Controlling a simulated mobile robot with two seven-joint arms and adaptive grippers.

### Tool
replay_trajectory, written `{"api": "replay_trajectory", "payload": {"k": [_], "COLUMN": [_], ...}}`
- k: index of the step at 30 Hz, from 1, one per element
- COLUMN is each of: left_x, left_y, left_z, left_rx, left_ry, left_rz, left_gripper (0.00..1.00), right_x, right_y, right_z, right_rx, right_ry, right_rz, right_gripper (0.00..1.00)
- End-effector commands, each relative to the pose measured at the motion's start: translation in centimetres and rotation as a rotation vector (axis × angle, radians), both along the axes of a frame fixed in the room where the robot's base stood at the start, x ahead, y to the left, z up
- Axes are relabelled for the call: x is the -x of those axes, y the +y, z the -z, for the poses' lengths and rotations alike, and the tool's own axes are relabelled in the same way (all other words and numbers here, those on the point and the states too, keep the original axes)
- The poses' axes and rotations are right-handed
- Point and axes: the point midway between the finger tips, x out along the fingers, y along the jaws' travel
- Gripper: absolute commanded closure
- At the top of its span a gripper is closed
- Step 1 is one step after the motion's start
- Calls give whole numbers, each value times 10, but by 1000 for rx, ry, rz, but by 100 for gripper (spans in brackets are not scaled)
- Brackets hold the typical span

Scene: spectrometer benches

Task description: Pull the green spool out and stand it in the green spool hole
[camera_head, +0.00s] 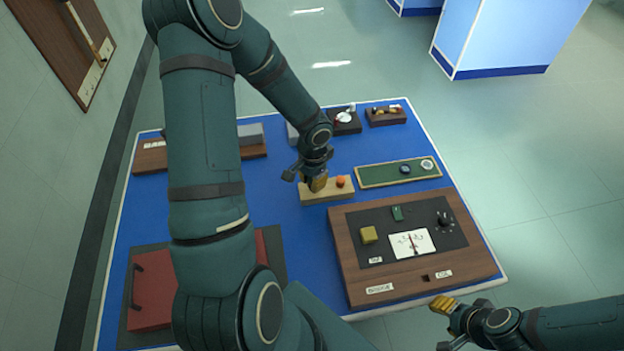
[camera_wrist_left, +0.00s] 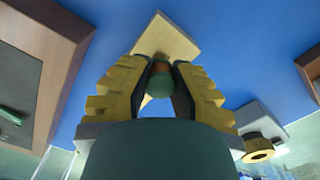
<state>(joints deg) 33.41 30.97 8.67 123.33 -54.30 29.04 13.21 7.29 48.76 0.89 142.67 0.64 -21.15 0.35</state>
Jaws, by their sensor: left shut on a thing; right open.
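My left gripper (camera_head: 317,184) is over the left end of a pale wooden block (camera_head: 327,195). In the left wrist view its yellow stepped fingers (camera_wrist_left: 160,90) are shut on the green spool (camera_wrist_left: 160,84), a short round piece with a brownish end. The same pale block (camera_wrist_left: 166,35) lies just beyond it. Whether the spool still sits in the block is hidden. An orange spool (camera_head: 341,181) stands at the block's right end. I cannot make out which hole is the green one. My right gripper (camera_head: 450,318) is open and empty off the table's front right edge.
A green tray (camera_head: 375,175) with round pieces lies right of the block. A large wooden instrument box (camera_head: 350,275) stands in front of it. Small dark stands (camera_head: 385,117) line the back. A red panel with handle (camera_head: 150,290) lies front left.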

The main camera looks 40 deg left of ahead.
Motion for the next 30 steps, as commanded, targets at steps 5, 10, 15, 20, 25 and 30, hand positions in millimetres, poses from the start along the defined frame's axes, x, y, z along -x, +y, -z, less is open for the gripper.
{"api": "replay_trajectory", "payload": {"k": [5, 10, 15, 20, 25, 30], "left_x": [1, 1, 1, 0, 0, 0], "left_y": [0, 0, 0, 0, 0, 0], "left_z": [2, 1, 1, 3, 7, 10], "left_rx": [-1, 0, 0, 0, 0, 0], "left_ry": [0, 0, 0, 0, -1, -1], "left_rz": [1, 0, 0, 0, 1, 1], "left_gripper": [100, 100, 100, 100, 100, 100], "right_x": [0, 0, 0, 0, 0, 0], "right_y": [0, 0, 0, 0, 0, 0], "right_z": [4, 4, 4, 6, 10, 13], "right_rx": [0, 0, 0, 0, 0, 0], "right_ry": [0, -1, -1, -1, -1, -1], "right_rz": [0, 0, 0, 0, 0, 0], "right_gripper": [53, 53, 53, 53, 53, 53]}}
